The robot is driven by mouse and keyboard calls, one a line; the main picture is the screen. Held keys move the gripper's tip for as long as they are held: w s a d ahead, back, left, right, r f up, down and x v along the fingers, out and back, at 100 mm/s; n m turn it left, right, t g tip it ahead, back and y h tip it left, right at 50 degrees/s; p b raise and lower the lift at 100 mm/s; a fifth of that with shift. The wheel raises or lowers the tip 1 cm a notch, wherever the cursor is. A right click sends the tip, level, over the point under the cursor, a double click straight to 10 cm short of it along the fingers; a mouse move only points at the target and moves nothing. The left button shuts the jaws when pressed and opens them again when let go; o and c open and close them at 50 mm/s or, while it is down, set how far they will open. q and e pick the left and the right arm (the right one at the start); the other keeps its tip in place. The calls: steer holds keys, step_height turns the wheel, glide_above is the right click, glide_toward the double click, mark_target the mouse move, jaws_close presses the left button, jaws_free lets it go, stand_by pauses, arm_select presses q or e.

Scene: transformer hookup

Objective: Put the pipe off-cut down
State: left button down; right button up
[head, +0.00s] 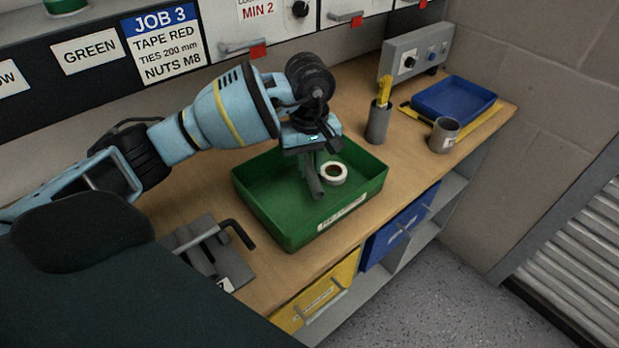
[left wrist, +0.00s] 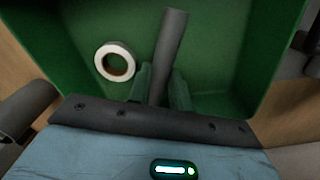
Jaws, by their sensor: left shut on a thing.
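The pipe off-cut is a grey tube (head: 315,186) that slants down from my left gripper (head: 308,158). My left gripper is shut on it, over the inside of a green tray (head: 252,208) on the bench. In the left wrist view the pipe off-cut (left wrist: 168,50) runs up from between the fingers (left wrist: 158,85), with the green tray (left wrist: 275,50) around it. I cannot tell whether its low end touches the tray floor. A white tape roll (head: 334,174) lies in the tray beside the pipe, and it also shows in the left wrist view (left wrist: 103,60). My right gripper is not seen.
A grey holder with a black bent handle (head: 205,247) stands left of the tray. A grey cup with a yellow tool (head: 378,122), another grey cup (head: 444,135) and a blue tray (head: 452,98) stand to the right. Drawers (head: 318,296) sit below the bench top.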

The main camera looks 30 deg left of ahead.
mark_target(309, 189)
arm_select(q)
steer(key=shift+f, duration=2.1)
steer(key=shift+f, duration=0.15)
steer(key=c, duration=1.3)
jaws_free()
step_height(309, 189, up, 12)
steer(key=shift+r, duration=0.15)
